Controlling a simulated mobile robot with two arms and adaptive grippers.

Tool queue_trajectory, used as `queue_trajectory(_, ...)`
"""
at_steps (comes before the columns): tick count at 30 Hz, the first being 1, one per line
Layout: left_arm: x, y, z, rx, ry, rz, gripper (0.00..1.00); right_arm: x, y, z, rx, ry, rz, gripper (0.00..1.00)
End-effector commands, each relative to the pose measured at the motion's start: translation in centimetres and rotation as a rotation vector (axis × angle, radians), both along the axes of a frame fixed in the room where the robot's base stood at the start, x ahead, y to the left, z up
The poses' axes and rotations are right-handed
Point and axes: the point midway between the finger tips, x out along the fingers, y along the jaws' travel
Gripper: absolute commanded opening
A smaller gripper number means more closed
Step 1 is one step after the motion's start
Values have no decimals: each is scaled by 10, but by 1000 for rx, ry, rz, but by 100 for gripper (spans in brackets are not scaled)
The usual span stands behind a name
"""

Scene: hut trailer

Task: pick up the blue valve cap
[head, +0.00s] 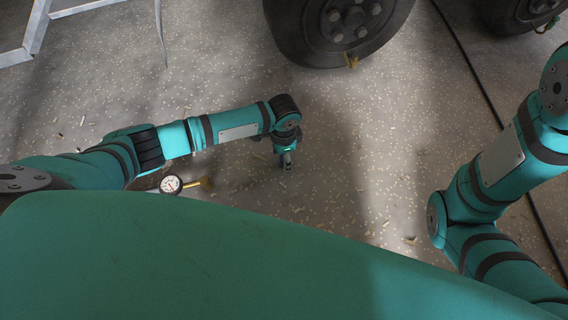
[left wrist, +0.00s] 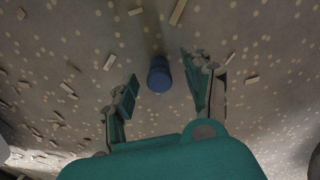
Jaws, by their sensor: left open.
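The blue valve cap (left wrist: 159,76) is a small dark blue cylinder on the speckled floor in the left wrist view. It appears between the two spread fingers of my left gripper (left wrist: 162,88), a little beyond the palm, and neither finger touches it. In the head view my left gripper (head: 286,162) points down at the floor, and I cannot make out the cap there. My right arm shows at the right of the head view, but its gripper is out of sight.
A pressure gauge (head: 171,184) with a brass stem lies on the floor beside my left arm. A dark wheel (head: 338,30) stands at the top, with another wheel (head: 521,12) at upper right. A black cable (head: 482,95) runs down the right. Small chips litter the floor.

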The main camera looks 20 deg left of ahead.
Motion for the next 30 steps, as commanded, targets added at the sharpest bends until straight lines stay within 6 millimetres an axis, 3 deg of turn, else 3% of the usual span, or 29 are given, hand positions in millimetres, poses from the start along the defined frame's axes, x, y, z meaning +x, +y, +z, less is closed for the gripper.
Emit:
queue_trajectory(2, 0, 0, -15, 0, 0, 0, 52, 0, 0, -15, 0, 0, 0, 52)
queue_trajectory(10, 0, 0, -15, -1, -1, 0, 52, 0, 0, -13, 0, 0, 0, 52)
queue_trajectory(20, 0, 0, -15, -1, 1, 0, 11, 0, 0, -13, -1, -1, 0, 52)
queue_trajectory(30, 0, -1, -13, -1, 1, 0, 11, 0, 0, -11, -1, -1, 0, 52)
